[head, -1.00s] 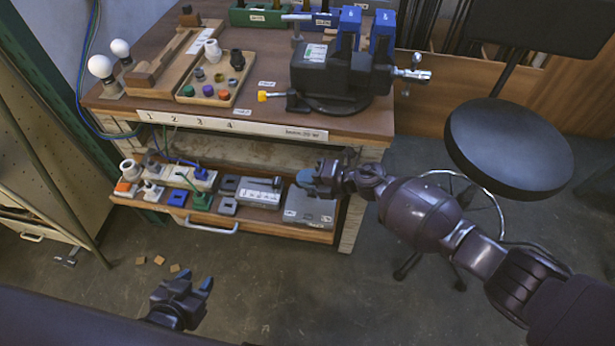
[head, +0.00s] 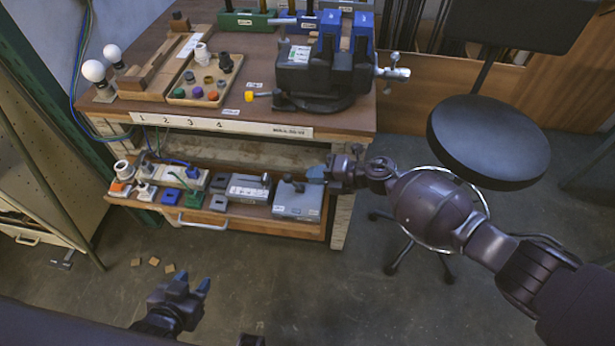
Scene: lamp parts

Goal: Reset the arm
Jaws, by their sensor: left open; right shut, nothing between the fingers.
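My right gripper (head: 318,172) is shut with nothing visible between its fingers. It is at the right end of the open drawer, just above the grey metal box (head: 297,204); whether it touches the box I cannot tell. Its dark arm reaches in from the lower right. My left gripper (head: 192,286) is open and empty, low at the bottom left over the floor, well apart from the workbench.
The workbench (head: 350,122) holds a black vise with blue jaws (head: 327,62), a parts tray (head: 206,92) and two white bulbs (head: 93,70). The open drawer (head: 270,224) holds sockets and switches. A black stool (head: 490,140) stands right. The floor in front is clear except small wooden pieces (head: 154,261).

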